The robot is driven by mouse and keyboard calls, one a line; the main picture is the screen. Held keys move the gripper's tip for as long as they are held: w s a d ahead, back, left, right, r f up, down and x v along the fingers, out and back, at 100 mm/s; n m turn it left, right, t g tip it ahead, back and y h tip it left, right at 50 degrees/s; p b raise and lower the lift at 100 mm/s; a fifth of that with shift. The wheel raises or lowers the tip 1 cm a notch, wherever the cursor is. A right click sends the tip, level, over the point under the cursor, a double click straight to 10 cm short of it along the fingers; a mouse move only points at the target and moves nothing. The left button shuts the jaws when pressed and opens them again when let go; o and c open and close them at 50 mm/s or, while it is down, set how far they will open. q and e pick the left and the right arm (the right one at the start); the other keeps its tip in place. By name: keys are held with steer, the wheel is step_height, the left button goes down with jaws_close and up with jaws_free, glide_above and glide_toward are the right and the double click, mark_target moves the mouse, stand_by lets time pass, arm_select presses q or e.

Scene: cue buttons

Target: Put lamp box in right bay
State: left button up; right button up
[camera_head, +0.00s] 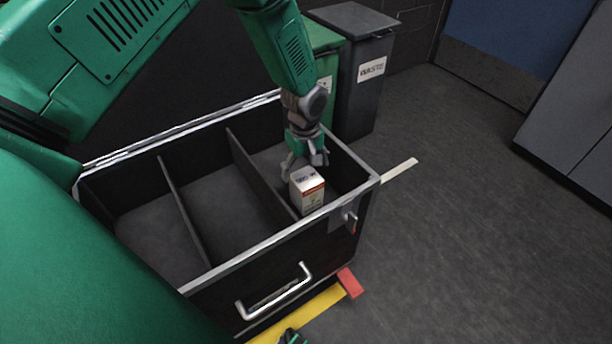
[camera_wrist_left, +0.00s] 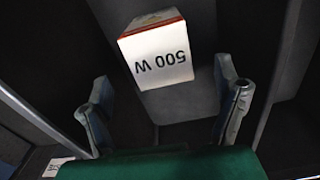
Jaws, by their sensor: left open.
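The lamp box (camera_head: 307,190) is a small white carton with orange-red bands. It is upright inside the right bay (camera_head: 345,178) of the black open drawer, near its front wall. The wrist view shows "500 W" on the box (camera_wrist_left: 160,60). My left gripper (camera_head: 305,165) reaches down into the right bay from above, just behind the box. Its fingers (camera_wrist_left: 162,80) are spread, with the box beyond their tips and no clear grip on it. I cannot tell whether the box's base touches the bay floor.
The drawer has two dividers (camera_head: 183,212), and the left and middle bays look empty. A metal rim (camera_head: 225,265) and front handle (camera_head: 275,292) edge it. A dark waste bin (camera_head: 358,75) and a green bin (camera_head: 325,60) stand behind. The floor at right is clear.

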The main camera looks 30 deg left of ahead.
arm_select(q)
steer(key=shift+r+p, duration=0.6)
steer(key=shift+r, duration=1.75)
arm_select(e)
steer(key=shift+r, duration=0.85)
